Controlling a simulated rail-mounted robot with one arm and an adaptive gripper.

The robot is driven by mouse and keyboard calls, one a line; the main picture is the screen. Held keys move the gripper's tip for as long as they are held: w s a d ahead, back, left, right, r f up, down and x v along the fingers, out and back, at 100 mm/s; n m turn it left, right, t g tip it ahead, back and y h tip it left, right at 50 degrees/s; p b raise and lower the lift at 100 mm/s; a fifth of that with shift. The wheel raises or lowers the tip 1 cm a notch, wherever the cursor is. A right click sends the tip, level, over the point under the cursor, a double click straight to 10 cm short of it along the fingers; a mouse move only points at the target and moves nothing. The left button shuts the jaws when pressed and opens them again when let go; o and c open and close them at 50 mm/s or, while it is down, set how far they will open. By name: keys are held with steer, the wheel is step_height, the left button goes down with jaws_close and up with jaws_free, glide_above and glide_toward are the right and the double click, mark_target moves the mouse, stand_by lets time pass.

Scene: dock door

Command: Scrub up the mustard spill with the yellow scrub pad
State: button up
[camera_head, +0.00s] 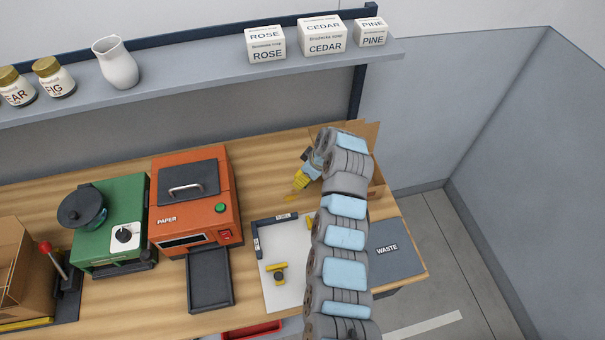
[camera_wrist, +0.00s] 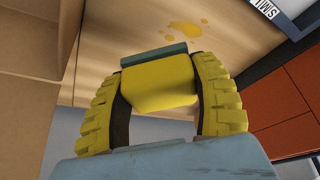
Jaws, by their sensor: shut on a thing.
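The yellow scrub pad (camera_wrist: 160,85), a yellow block with a dark teal face on its far side, sits between the fingers of my gripper (camera_wrist: 158,72) in the wrist view. My gripper is shut on it. In the head view, my gripper (camera_head: 300,183) is over the back right of the wooden bench, and I cannot make out the pad there. The mustard spill (camera_wrist: 185,29) is a yellow-orange blotch with small drops on the wood, beyond the pad in the wrist view. It shows as a small yellow patch (camera_head: 290,197) beside my gripper in the head view. Pad and spill look apart.
An orange machine (camera_head: 193,209) marked PAPER stands left of my gripper. A cardboard box (camera_head: 370,140) is behind and right of it, partly hidden by my arm. A white board (camera_head: 284,290) with dark edge rulers and a grey WASTE panel (camera_head: 396,250) lie nearer the front.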

mark_target(282, 196)
steer(key=shift+f+b, duration=0.9)
steer(key=shift+f, duration=1.9)
steer(key=shift+f+b, duration=0.65)
steer(key=shift+f, duration=0.35)
steer(key=shift+a, duration=0.15)
steer(key=shift+s+a+p, duration=0.2)
steer(key=shift+a+p, duration=0.05)
steer(key=shift+a, duration=0.5)
steer(key=shift+s+a+p, duration=0.2)
steer(key=shift+a, duration=0.5)
steer(key=shift+s+a+p, duration=0.2)
steer(key=shift+a+p, duration=0.05)
steer(key=shift+a, duration=0.5)
steer(key=shift+s+a+f, duration=0.1)
steer(key=shift+s+a, duration=0.1)
steer(key=shift+a, duration=0.45)
steer(key=shift+s+a, duration=0.15)
steer(key=shift+a, duration=0.45)
steer(key=shift+d, duration=0.1)
